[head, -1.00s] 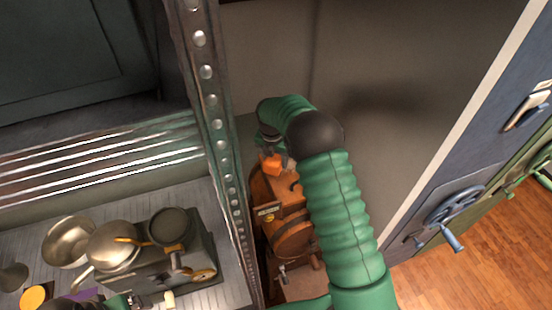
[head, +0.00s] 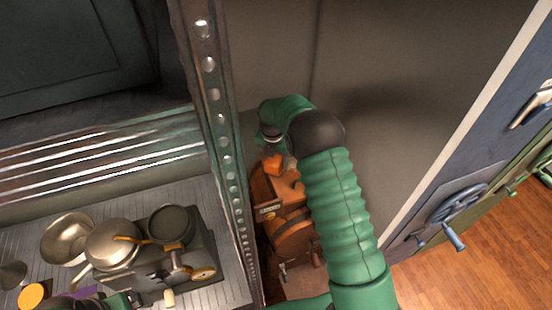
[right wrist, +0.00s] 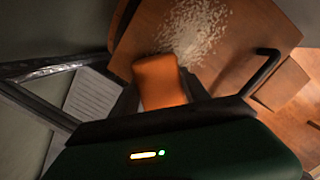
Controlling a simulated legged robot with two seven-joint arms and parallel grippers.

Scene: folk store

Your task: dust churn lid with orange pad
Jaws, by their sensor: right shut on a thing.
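The wooden churn (head: 292,236) stands in the narrow gap right of the metal post, partly hidden by my right arm. Its flat wooden lid (right wrist: 235,25) fills the top of the right wrist view, with a patch of pale specks (right wrist: 190,32) on it. My right gripper (head: 275,150) is shut on the orange pad (right wrist: 160,82). The pad (head: 272,164) is over the lid, its far end beside the specks; I cannot tell whether it touches the wood. Part of my left arm shows at the lower left, its gripper (head: 135,300) too small and cut off to read.
A perforated metal post (head: 222,125) stands close left of the churn. A shelf (head: 232,285) left of it holds a steel bowl (head: 68,238) and pans. A dark bent handle (right wrist: 268,68) rises by the lid. A blue safe door (head: 425,200) is at right.

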